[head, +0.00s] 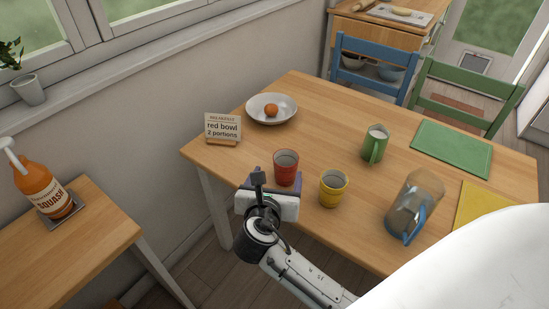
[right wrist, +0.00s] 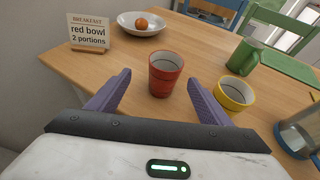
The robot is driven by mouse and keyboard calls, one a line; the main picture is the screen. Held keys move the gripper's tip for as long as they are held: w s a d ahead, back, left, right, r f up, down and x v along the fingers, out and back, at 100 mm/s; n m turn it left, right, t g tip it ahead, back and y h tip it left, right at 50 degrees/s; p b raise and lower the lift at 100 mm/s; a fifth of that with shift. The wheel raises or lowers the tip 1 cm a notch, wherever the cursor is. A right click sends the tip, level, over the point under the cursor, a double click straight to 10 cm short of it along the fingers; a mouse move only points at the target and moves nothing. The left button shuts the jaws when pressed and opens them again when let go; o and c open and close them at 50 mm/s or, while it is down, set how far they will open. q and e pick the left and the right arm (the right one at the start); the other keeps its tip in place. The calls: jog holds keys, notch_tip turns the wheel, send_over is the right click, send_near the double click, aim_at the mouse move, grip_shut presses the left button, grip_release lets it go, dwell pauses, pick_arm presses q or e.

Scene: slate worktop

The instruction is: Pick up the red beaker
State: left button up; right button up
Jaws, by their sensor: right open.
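The red beaker (head: 286,168) stands upright on the wooden table, near its left front edge. In the right wrist view the red beaker (right wrist: 165,74) stands just ahead of the gripper, about midway between the two purple fingers. My right gripper (right wrist: 160,80) is open and empty. In the head view my right gripper (head: 270,186) is at the table's near edge, just in front of the beaker and overlapping its lower part. Whether a finger touches the beaker is not clear, but gaps show on both sides. My left gripper is not in view.
A yellow beaker (head: 333,189) stands close to the right of the red one. A glass jug (head: 414,206) and a green mug (head: 375,145) stand farther right. A bowl (head: 286,121) with an orange fruit and a sign card (head: 223,128) are behind to the left.

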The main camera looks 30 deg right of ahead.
aim_at(282, 168)
jog(key=x, duration=0.4)
jog(key=shift+s+d, duration=0.1)
jog(key=shift+d, duration=0.05)
jog(key=x, duration=0.5)
jog(key=shift+s+d+f+b, duration=0.15)
jog(key=shift+s+d+b, duration=0.1)
jog(key=shift+b, duration=0.05)
jog(key=shift+w+d, duration=0.1)
jog(key=shift+w, duration=0.05)
jog(key=c, duration=0.9)
jog(key=shift+c, duration=1.1)
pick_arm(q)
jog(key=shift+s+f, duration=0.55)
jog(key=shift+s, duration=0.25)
